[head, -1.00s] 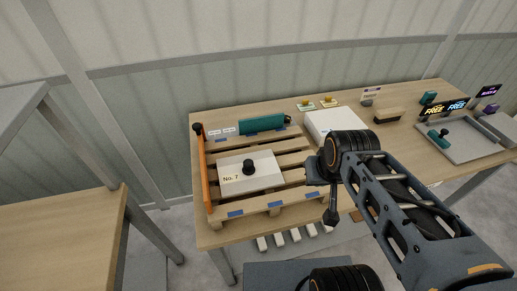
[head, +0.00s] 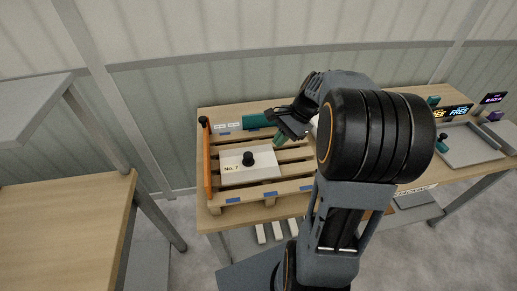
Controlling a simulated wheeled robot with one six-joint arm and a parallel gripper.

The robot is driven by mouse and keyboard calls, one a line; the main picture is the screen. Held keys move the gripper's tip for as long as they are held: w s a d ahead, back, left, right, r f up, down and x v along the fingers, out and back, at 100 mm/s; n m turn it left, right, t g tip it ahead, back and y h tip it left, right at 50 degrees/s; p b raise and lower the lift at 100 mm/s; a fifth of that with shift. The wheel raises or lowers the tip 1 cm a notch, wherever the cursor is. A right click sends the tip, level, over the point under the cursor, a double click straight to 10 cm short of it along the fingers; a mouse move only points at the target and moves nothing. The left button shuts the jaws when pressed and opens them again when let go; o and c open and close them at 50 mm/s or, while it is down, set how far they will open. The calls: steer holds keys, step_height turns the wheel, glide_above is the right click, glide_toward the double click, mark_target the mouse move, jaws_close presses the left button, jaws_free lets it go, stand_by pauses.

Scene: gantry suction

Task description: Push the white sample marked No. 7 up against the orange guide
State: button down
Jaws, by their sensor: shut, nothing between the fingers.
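The white sample marked No. 7 (head: 262,172) is a flat block with a black knob on top. It lies on the slatted wooden pallet (head: 290,188) on the table. The orange guide (head: 207,165) is a thin upright bar along the pallet's left edge. A gap with bare slats shows between the sample and the guide. My gripper (head: 279,141) is shut and empty, pointing down just behind and to the right of the sample's knob. Whether its tips touch the sample or slats is hard to tell. My arm hides the pallet's right end.
A teal block (head: 256,121) lies at the pallet's back edge, close behind my gripper. A dark post (head: 204,121) stands at the guide's far end. A grey tray (head: 470,147) is at the right. Another wooden table (head: 60,225) stands apart at the left.

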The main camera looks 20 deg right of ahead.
steer(key=w+d+f+m+y, duration=0.2)
steer(key=w+d+m, duration=0.1)
steer(key=d+m, duration=0.25)
steer(key=t+y+p, duration=0.1)
steer(key=p, duration=0.1)
glide_toward(260, 160)
steer(key=x, duration=0.3)
steer(key=shift+a+r, duration=0.2)
steer(key=shift+r, duration=0.05)
steer(key=a, duration=0.2)
steer(key=a+p, duration=0.1)
steer(key=shift+w+f, duration=0.2)
steer(key=shift+w, duration=0.1)
steer(key=shift+w+a+f, duration=0.1)
steer(key=shift+w+a, duration=0.05)
steer(key=shift+a, duration=0.5)
